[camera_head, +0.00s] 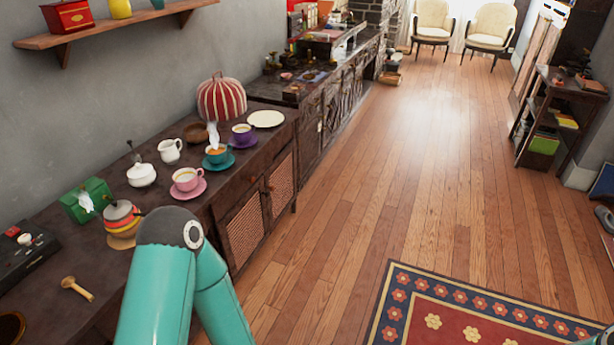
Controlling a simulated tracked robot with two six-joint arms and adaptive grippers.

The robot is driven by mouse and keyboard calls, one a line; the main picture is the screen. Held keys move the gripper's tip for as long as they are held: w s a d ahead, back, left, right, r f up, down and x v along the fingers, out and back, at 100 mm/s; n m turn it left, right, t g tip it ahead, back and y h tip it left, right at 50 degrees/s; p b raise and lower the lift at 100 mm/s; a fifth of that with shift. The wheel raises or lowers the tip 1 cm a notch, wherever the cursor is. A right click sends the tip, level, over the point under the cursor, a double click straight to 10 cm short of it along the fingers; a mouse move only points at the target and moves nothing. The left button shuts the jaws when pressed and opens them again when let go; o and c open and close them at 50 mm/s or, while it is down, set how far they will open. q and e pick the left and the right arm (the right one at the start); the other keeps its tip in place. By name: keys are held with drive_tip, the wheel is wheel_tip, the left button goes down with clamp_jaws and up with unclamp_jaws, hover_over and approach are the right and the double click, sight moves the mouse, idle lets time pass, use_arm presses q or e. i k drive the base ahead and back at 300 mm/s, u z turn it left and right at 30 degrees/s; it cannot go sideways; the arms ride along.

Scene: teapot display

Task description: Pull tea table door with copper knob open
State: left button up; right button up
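The dark wooden tea table (233,183) runs along the left wall. Its front has two lattice-panel doors, a nearer one (243,232) and a farther one (281,183). Both look shut. A small copper-coloured knob (271,188) shows near where the doors meet; it is too small to make out well. My teal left arm rises from the bottom in front of the table's near part and bends back down. It hides part of the front. My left gripper is out of view. Only a bit of my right arm shows at the bottom right corner, without its gripper.
The tabletop holds a pink cup (186,179), a teal cup (216,154), a purple cup (242,133), a striped cosy (221,98) and a white plate (266,119). The wooden floor (330,215) before the doors is clear. A patterned rug (470,320) lies right.

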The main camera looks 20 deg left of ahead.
sight(281, 178)
drive_tip(key=u, duration=0.05)
drive_tip(key=i, duration=1.15)
drive_tip(key=u, duration=1)
drive_tip(key=i, duration=0.65)
drive_tip(key=u, duration=0.4)
drive_tip(key=k, duration=0.95)
drive_tip(key=u, duration=0.2)
drive_tip(key=i, duration=0.9)
drive_tip(key=z, duration=0.1)
